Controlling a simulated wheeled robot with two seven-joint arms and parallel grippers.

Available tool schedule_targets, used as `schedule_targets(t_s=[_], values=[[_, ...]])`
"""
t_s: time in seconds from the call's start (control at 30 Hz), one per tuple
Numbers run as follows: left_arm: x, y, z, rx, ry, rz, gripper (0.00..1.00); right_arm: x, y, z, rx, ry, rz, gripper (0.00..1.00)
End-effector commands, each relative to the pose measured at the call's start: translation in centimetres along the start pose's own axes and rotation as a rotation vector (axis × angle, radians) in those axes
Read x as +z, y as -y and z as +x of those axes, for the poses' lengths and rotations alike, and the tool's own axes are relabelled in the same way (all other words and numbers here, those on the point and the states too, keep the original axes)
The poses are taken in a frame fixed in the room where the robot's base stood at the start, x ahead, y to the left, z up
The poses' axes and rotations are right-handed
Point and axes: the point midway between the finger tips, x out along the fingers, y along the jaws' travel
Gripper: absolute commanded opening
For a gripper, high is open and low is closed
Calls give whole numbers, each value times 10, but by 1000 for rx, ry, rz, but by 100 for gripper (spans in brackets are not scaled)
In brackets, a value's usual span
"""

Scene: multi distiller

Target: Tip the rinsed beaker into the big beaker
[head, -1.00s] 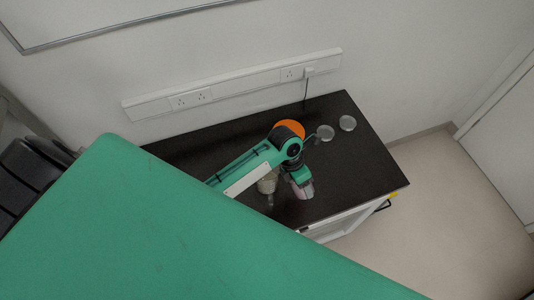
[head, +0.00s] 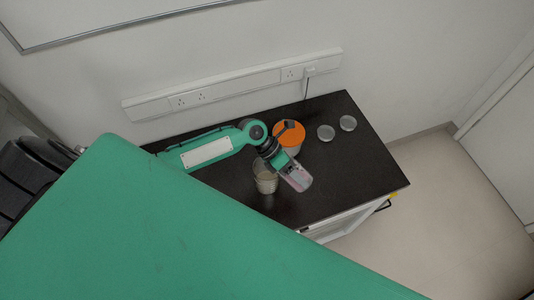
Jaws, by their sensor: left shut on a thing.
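My left arm reaches in from the left over the dark table. Its gripper (head: 297,178) points down and to the right and is shut on the rinsed beaker, which the hand mostly hides. The big beaker (head: 266,185), clear with a pale lower part, stands on the table just left of the gripper. The hand and the big beaker nearly overlap from above; I cannot tell whether they touch. The tilt of the held beaker cannot be made out. My right gripper does not show.
A round orange-topped container (head: 290,137) stands behind the wrist. Two small round clear dishes (head: 326,132) (head: 348,123) lie at the back right. The dark table (head: 355,175) is bare at its right. A white socket rail (head: 235,84) runs along the wall behind.

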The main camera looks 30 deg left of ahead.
Motion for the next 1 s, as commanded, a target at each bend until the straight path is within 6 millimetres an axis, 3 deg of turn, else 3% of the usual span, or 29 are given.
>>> schedule_targets(t_s=[1.0], values=[[6,6,-8,-205,151,0,34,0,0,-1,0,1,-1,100]])
